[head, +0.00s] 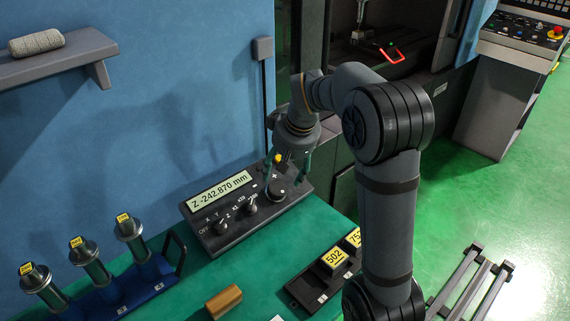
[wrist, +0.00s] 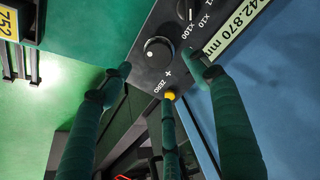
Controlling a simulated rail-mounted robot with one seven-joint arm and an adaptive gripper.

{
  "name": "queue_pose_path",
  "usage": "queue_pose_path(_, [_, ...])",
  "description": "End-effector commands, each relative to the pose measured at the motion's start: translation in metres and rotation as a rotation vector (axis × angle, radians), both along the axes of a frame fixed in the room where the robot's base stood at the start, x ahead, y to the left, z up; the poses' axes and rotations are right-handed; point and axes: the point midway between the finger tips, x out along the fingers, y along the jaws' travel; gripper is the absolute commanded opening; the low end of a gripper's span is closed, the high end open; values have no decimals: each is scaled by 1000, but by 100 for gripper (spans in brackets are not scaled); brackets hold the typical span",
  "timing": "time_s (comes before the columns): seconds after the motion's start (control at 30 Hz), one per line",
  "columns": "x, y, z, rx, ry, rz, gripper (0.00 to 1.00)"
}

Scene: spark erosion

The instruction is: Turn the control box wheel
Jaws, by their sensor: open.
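The control box (head: 235,222) is dark, with a lit display (head: 221,190) reading Z -242.870 mm, and lies on the green bench top. Its wheel (head: 276,189) is a round black dial near the right end; in the wrist view the wheel (wrist: 158,50) shows a white dot. My gripper (head: 285,174) is over that end of the box, green fingers pointing down. In the wrist view, the open fingers of my gripper (wrist: 162,66) spread around the wheel's near side, with nothing between them. Whether any fingertip touches the box cannot be told.
A yellow button (wrist: 171,95) by the ZERO label is close to the middle finger. Two selector knobs (head: 236,218) sit left of the wheel. A blue rack (head: 125,290) with cylindrical tools, a wooden block (head: 223,301) and a black tray (head: 310,290) with yellow-labelled pieces stand nearby.

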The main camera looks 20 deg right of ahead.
Motion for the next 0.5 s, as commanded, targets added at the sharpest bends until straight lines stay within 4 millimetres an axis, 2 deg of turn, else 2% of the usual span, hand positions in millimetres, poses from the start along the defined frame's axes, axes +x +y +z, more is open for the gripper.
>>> queue_pose_path(0.1, [-5,-1,15,1,-3,-1,61])
queue_pose_path(0.2, [-8,-2,21,1,-1,-1,61])
queue_pose_path(0.5, [-9,-2,24,0,0,0,61])
